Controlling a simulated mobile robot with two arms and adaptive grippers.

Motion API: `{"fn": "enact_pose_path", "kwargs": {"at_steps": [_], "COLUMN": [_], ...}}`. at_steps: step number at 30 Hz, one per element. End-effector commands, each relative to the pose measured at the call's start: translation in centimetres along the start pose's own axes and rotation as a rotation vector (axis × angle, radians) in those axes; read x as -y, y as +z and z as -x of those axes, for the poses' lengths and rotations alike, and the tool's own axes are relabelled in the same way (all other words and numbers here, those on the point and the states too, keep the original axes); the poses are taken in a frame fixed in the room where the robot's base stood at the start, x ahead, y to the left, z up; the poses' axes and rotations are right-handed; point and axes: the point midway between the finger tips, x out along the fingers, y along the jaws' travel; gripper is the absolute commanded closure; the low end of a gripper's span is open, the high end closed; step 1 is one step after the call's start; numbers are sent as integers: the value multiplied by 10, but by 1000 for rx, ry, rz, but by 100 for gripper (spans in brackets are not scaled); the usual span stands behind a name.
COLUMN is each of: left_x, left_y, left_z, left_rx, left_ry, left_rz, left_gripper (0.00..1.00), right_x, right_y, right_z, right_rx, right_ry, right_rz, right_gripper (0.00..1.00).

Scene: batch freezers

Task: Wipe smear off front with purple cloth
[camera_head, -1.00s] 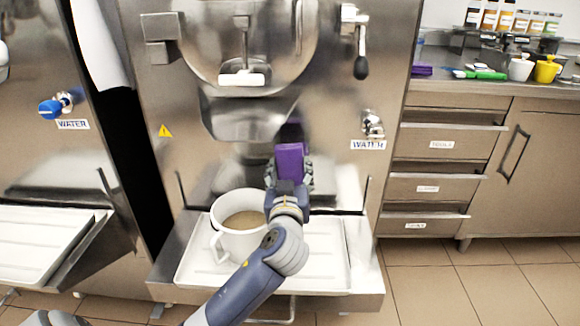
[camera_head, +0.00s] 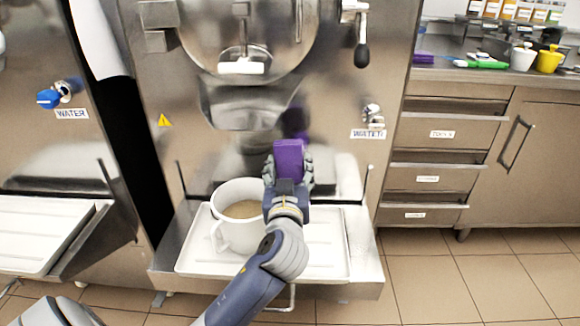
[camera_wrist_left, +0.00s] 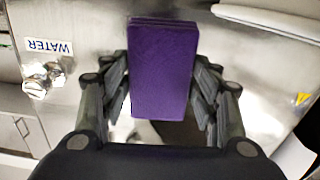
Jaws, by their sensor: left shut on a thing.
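The purple cloth (camera_head: 289,158) is a folded block held upright in my left gripper (camera_head: 288,176), in front of the freezer's steel front (camera_head: 330,110). In the left wrist view the cloth (camera_wrist_left: 163,70) sits between both fingers of my left gripper (camera_wrist_left: 160,95), which is shut on it. I cannot tell whether the cloth touches the steel. Purple tints beside the cloth on the steel look like its reflection. No smear can be made out clearly; the cloth and gripper hide part of the front. My right gripper is not in view.
A white pitcher (camera_head: 236,233) with brownish contents stands on the white drip tray (camera_head: 325,262), close left of my left forearm. The outlet chute (camera_head: 240,108) juts out above. A water tap (camera_head: 372,115) is at right. The counter (camera_head: 460,75) at right holds cups and spatulas.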

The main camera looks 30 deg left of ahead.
Motion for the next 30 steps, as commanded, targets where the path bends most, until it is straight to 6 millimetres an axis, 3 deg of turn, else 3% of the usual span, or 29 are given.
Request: {"fn": "enact_pose_path", "kwargs": {"at_steps": [11, 30], "left_x": [0, -1], "left_y": [0, 0], "left_z": [-4, -64], "left_rx": [-1, -1], "left_ry": [-1, 1], "left_rz": [0, 0], "left_gripper": [63, 63], "right_x": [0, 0], "right_y": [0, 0], "right_z": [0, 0], "right_rx": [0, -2], "right_ry": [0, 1], "right_rz": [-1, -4], "right_gripper": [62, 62]}}
